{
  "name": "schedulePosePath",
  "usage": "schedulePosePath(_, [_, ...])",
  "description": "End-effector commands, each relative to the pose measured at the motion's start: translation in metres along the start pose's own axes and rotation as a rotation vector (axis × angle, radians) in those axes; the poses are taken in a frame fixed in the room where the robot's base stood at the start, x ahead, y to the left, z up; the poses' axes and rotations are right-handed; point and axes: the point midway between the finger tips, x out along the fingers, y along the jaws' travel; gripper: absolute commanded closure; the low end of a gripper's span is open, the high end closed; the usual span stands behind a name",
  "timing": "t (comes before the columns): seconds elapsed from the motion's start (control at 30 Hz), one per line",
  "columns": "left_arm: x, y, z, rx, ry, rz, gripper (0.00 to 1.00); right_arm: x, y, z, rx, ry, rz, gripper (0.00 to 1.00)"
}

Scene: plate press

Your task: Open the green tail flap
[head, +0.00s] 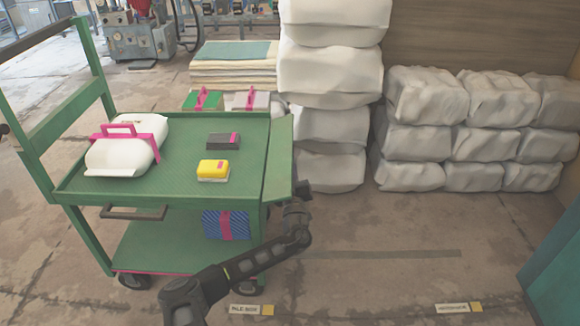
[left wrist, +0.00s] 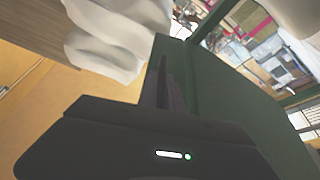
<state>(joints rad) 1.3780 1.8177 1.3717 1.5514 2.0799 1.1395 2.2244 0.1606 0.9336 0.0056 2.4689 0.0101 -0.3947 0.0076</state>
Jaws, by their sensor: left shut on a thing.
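The green tail flap (head: 280,155) is a narrow panel along the right end of the green cart's top tray (head: 130,192). It sits close to the tray's level; its exact tilt is hard to tell. My left gripper (head: 302,190) is at the flap's near outer corner, with the arm coming up from below. In the left wrist view my left gripper (left wrist: 165,85) is shut on the edge of the green flap (left wrist: 215,100). The fingertips are partly hidden behind the flap. My right gripper is not in view.
On the tray are a white bundle with a pink handle (head: 122,155), a dark box (head: 223,141) and a yellow block (head: 213,169). A blue package (head: 226,224) lies on the lower shelf. White bales (head: 330,75) stand behind the flap. Floor right of the cart is clear.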

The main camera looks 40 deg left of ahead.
Motion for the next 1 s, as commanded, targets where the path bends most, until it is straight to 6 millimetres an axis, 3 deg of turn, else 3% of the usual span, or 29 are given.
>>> schedulePosePath(0.17, [0.001,0.000,-0.001,0.002,0.001,0.002,1.00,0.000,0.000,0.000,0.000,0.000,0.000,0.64])
schedulePosePath(0.2, [0.001,0.000,-0.001,0.003,0.001,0.002,0.88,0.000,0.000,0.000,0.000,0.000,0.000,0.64])
schedulePosePath(0.47, [0.001,0.000,0.000,0.004,0.001,0.002,0.68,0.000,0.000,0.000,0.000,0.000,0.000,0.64])
schedulePosePath(0.77, [-0.002,0.000,0.000,0.004,0.000,0.001,0.68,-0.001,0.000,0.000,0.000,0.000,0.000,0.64])
schedulePosePath(1.0, [-0.029,0.000,-0.002,0.002,-0.002,-0.001,0.68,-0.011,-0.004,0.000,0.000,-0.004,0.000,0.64])
